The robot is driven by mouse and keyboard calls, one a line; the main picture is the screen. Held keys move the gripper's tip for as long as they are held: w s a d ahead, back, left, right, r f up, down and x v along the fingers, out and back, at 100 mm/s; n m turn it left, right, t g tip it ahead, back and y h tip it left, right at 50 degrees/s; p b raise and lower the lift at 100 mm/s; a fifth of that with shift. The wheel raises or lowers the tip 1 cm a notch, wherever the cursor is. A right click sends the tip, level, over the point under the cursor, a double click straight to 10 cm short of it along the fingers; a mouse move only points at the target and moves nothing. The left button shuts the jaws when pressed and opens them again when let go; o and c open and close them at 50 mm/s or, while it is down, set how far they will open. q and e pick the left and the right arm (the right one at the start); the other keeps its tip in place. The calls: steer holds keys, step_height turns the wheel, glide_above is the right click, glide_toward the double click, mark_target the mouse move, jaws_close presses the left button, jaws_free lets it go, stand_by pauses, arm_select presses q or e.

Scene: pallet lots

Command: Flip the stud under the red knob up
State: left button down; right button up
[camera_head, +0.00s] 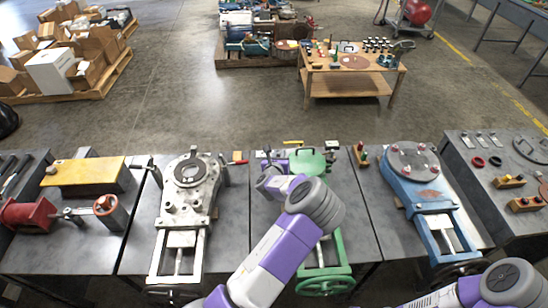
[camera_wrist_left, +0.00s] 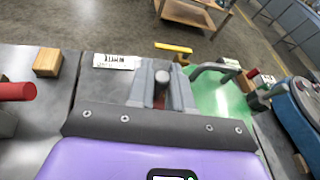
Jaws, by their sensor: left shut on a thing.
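My left gripper (camera_head: 268,163) reaches over the table by the green machine (camera_head: 308,163). In the left wrist view its two grey fingers (camera_wrist_left: 161,85) are shut on a short dark grey, brownish stud (camera_wrist_left: 160,92) that stands between them. Its lower end is hidden by the gripper body. I cannot tell how the stud is fixed, or make out a red knob directly above it. A small wooden block with a red-topped piece (camera_head: 363,154) stands right of the green machine. My right arm shows at the lower right; its gripper is out of view.
A red-ended handle (camera_wrist_left: 18,91) and a wooden block (camera_wrist_left: 47,63) lie left of the gripper. A white machine (camera_head: 190,190) stands left, a blue one (camera_head: 428,195) right. A green plate with a grey handle (camera_wrist_left: 213,75) is close on the right.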

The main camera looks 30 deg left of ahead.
arm_select(q)
steer(key=shift+w+d, duration=0.3)
steer(key=shift+d, duration=0.4)
steer(key=c, duration=1.1)
jaws_free()
steer(key=shift+w, duration=0.1)
steer(key=shift+p+v, duration=0.75)
steer(key=shift+v, duration=3.05)
